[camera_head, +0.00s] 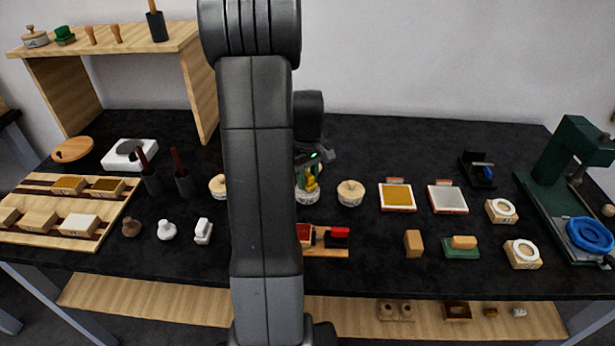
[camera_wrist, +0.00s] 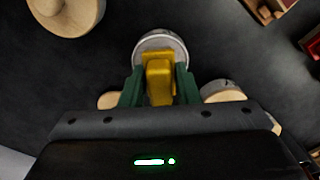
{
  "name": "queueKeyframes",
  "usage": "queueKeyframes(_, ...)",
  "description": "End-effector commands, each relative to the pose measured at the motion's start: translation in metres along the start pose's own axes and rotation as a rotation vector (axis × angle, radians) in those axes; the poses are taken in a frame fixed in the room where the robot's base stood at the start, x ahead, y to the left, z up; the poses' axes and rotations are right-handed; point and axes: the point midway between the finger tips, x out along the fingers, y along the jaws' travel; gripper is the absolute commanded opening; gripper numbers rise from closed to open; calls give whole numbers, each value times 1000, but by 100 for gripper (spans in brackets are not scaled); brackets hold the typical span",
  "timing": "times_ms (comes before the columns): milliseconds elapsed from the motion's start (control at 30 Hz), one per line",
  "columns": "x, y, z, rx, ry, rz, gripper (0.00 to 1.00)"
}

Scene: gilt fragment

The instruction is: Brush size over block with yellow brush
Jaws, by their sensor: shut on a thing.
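My gripper (camera_head: 309,180) is shut on a yellow brush (camera_wrist: 158,80); its green fingers stand on both sides of the yellow part in the wrist view. The brush is at a round pale pot (camera_head: 307,196), which shows behind it in the wrist view (camera_wrist: 160,42). The brush's tip is hidden, so I cannot tell whether it is in the pot. An orange-brown block (camera_head: 414,243) stands at the front right of the table. Two wooden blocks with white rings, one behind (camera_head: 502,210) and one in front (camera_head: 523,252), are farther right. Which block is meant is unclear.
Lidded round pots stand left (camera_head: 218,186) and right (camera_head: 350,193) of the gripper. A wooden rack with red pieces (camera_head: 325,250) lies in front. A yellow tray (camera_head: 397,197) and green press (camera_head: 570,165) are to the right. My arm hides the table's middle left.

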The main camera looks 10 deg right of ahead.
Motion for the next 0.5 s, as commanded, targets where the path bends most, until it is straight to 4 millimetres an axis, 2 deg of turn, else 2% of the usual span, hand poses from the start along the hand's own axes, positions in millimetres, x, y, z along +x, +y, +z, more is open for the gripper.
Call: queueKeyframes(500,3,0,0,0,0,0,10)
